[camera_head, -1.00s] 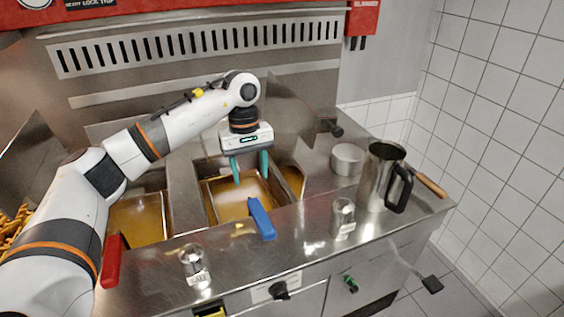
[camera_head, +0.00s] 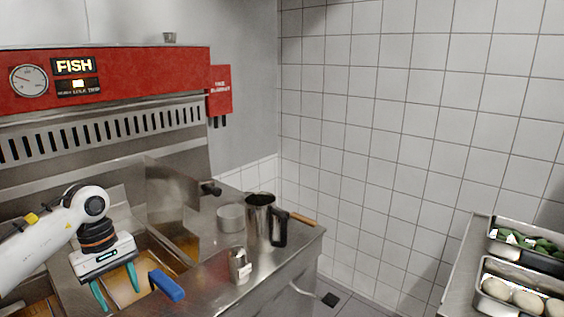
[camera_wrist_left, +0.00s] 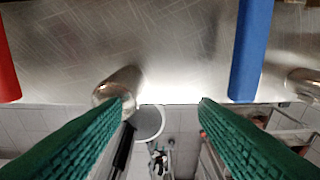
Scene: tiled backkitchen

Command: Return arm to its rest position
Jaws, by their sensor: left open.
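My left arm (camera_head: 40,240) comes in from the left in the head view, over the fryer. Its gripper (camera_head: 117,290) hangs down above an oil-filled fryer basin, with its green fingers spread and nothing between them. In the left wrist view the two green fingers of this gripper (camera_wrist_left: 162,104) are wide apart and empty. A blue handle (camera_head: 166,286) is just right of the fingers; it also shows in the wrist view (camera_wrist_left: 250,50). My right gripper is not in view.
On the steel counter stand a shaker (camera_head: 240,266), a round metal pot (camera_head: 231,218) and a steel jug (camera_head: 260,220). The fryer's red panel (camera_head: 110,80) rises behind. Food trays (camera_head: 520,285) stand at far right. A red handle (camera_wrist_left: 6,60) shows in the wrist view.

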